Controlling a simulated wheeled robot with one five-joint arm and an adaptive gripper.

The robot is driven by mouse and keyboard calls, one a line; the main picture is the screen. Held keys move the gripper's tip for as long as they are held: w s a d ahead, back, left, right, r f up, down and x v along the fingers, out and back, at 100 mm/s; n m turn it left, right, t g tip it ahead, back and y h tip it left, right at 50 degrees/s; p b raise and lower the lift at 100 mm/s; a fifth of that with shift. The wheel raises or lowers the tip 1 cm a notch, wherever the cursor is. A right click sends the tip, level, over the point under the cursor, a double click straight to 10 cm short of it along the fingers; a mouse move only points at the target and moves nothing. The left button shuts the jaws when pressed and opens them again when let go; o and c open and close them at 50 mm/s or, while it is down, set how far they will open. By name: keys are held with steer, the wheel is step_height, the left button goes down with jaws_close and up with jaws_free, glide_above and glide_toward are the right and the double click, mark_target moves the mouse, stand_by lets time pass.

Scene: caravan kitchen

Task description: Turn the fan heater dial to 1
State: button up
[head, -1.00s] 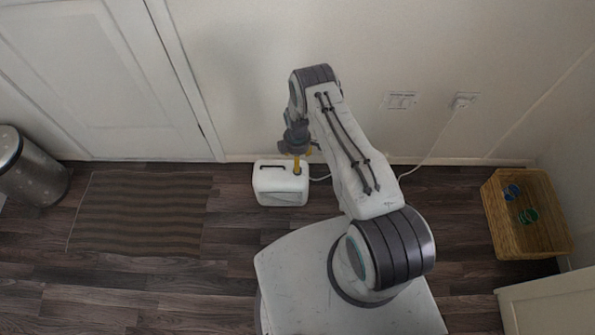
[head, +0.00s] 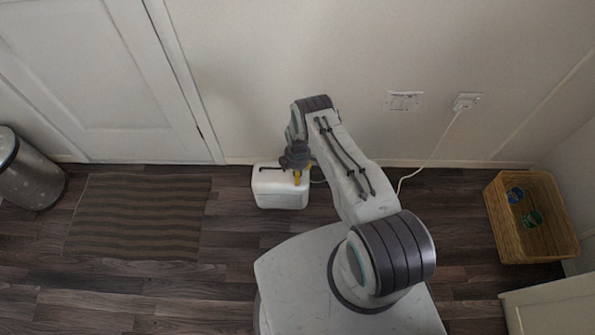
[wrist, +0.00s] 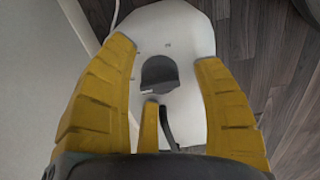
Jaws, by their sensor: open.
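The white fan heater (head: 279,195) stands on the floor near the back wall, with a black handle slot along its top. In the wrist view I look down on the heater's white top (wrist: 185,30). The dark rounded dial (wrist: 160,72) sits on it, with tiny marks around it too small to read. My gripper (wrist: 164,56) is open, its yellow fingers on either side of the dial and apart from it. A third yellow finger points at the dial from below. In the head view my gripper (head: 298,176) is over the right part of the heater.
A white cord runs from the wall socket (head: 467,101) down to the floor. A wicker basket (head: 548,230) with small items stands at the right. A striped mat (head: 135,218) and a metal bin (head: 28,175) are at the left. The floor between mat and heater is clear.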

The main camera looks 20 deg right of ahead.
jaws_close()
stand_by(0.6)
steer(key=shift+f+m+b, duration=0.1)
steer(key=shift+m+b, duration=0.2)
steer(key=shift+b, duration=0.05)
steer(key=shift+f+m+b, duration=0.1)
steer(key=shift+m+b, duration=0.8)
steer(key=shift+b, duration=0.05)
steer(key=m+b, duration=0.2)
steer(key=shift+m, duration=0.4)
steer(key=m+b, duration=0.3)
steer(key=m, duration=0.1)
steer(key=shift+m+b, duration=0.55)
steer(key=shift+m, duration=0.65)
